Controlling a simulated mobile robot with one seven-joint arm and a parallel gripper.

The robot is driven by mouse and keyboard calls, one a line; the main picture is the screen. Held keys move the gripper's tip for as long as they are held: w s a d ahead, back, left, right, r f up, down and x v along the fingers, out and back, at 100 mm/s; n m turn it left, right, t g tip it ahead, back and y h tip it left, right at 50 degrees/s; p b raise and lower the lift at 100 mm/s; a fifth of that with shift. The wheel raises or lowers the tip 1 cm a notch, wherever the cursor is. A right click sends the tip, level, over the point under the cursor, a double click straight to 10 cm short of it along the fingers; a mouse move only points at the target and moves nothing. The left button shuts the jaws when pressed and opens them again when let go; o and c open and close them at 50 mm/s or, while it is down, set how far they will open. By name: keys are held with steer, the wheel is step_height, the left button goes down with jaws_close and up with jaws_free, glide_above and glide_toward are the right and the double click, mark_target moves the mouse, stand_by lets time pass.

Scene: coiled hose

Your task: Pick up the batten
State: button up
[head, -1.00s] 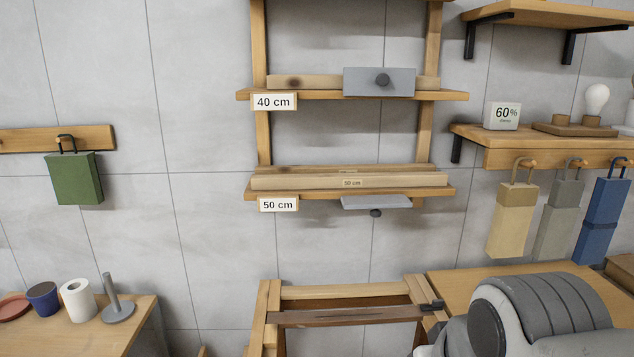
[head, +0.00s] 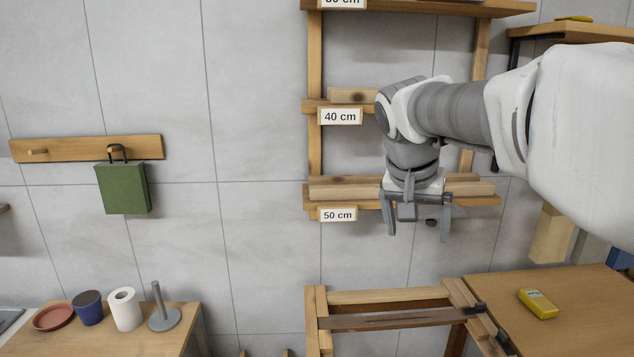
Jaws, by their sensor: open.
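A pale wooden batten (head: 345,193) lies level on the 50 cm level of the wall rack, with another strip of wood behind it. Its middle is hidden by my gripper, and its right end shows past the hand. Another batten (head: 352,96) lies on the 40 cm level, mostly hidden by my arm. The picture does not settle which one the task means. My gripper (head: 418,234) points downward, open and apparently empty, in front of the 50 cm level. Its fingertips reach below the shelf edge in the picture. I cannot tell whether it touches anything.
A small grey plate with a dark knob (head: 432,222) sits below the 50 cm shelf, partly behind my fingers. A wooden frame (head: 390,297) stands below. A yellow device (head: 538,303) lies on the right bench. A green bag (head: 123,188) hangs at left; the wall between is clear.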

steer(key=w+a+r+m+h+p, duration=0.2)
steer(key=w+a+m+h, duration=0.15)
steer(key=w, duration=0.85)
steer(key=w+a+r+m+h+p, duration=0.25)
steer(key=w+m+h, duration=0.2)
steer(key=w, duration=0.85)
steer(key=p+x, duration=0.1)
steer(key=x, duration=0.5)
steer(key=p+x, duration=0.1)
steer(key=x, duration=0.5)
steer(key=shift+s+d+f, duration=0.1)
steer(key=shift+d+f, duration=0.15)
steer(key=shift+f, duration=0.05)
steer(key=x, duration=0.1)
steer(key=p+x, duration=0.1)
steer(key=x, duration=0.2)
steer(key=shift+s+d+f+p, duration=0.15)
steer(key=shift+s+d+p, duration=0.05)
steer(key=shift+d+p, duration=0.2)
steer(key=shift+w+d+f, duration=0.15)
steer(key=shift+f, duration=0.1)
jaws_close()
